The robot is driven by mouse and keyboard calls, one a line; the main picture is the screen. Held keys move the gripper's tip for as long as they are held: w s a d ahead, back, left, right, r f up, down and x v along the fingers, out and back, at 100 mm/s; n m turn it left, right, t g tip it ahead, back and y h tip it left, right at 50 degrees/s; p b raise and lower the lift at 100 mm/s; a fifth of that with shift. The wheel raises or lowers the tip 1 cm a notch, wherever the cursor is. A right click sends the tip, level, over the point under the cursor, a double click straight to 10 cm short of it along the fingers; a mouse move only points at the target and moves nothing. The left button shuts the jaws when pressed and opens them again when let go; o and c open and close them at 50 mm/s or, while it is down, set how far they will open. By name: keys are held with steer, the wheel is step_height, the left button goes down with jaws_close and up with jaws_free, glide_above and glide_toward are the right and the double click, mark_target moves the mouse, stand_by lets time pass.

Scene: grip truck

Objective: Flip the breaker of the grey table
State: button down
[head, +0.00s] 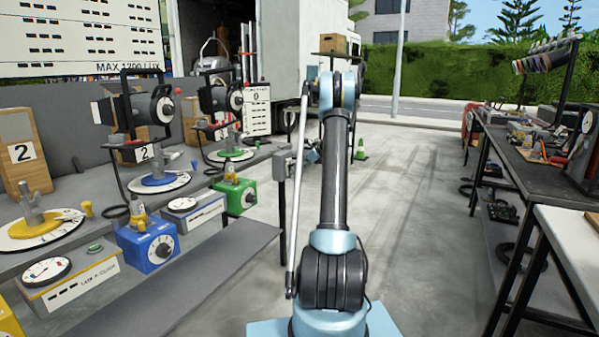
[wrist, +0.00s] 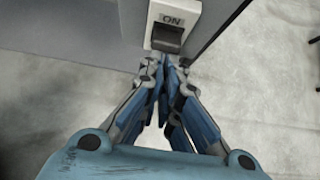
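The breaker (wrist: 173,22) is a light box with a dark switch and the word ON, at the top of the wrist view. It is mounted at the edge of a grey panel of the table. In the head view a small grey box (head: 281,165) on the end of the grey table (head: 215,258) seems to be this breaker. My gripper (wrist: 165,62) has its blue fingertips together, just below the dark switch. I cannot tell whether they touch it. In the head view my gripper (head: 313,156) is mostly hidden behind my arm, beside the box.
The grey table on the left holds lamps, dials, a blue box (head: 148,247) and a green box (head: 237,195). A dark workbench (head: 515,160) with tools stands on the right. The concrete floor between is clear.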

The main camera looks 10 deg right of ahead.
steer(key=s+d+r, duration=0.3)
steer(key=s+d, duration=0.2)
steer(key=d, duration=0.1)
steer(key=shift+s+d+r, duration=0.25)
steer(key=shift+s+r, duration=0.05)
steer(key=shift+r, duration=0.05)
stand_by(0.4)
steer(key=s+a+r+n+g+h, duration=0.1)
steer(key=s+a+r+n, duration=0.25)
steer(key=s+a, duration=0.45)
steer(key=s+a+r+n+g+h, duration=0.1)
steer(key=s+a+r+n, duration=0.3)
steer(key=s, duration=0.9)
steer(key=s+a+r+n+g+h, duration=0.15)
steer(key=s+a+n, duration=0.35)
steer(key=s, duration=0.5)
steer(key=s+a+f+n+h, duration=0.25)
steer(key=s+n, duration=0.35)
steer(key=s, duration=1.1)
steer(key=s+f+n, duration=0.4)
steer(key=s+f, duration=0.1)
steer(key=s, duration=0.3)
steer(key=s+d+f+n+h, duration=0.1)
steer(key=s+f+n, duration=0.3)
steer(key=s+f, duration=0.2)
steer(key=shift+s+d+f, duration=0.15)
steer(key=shift+s+d, duration=0.1)
steer(key=shift+s, duration=1)
steer(key=shift+g, duration=0.25)
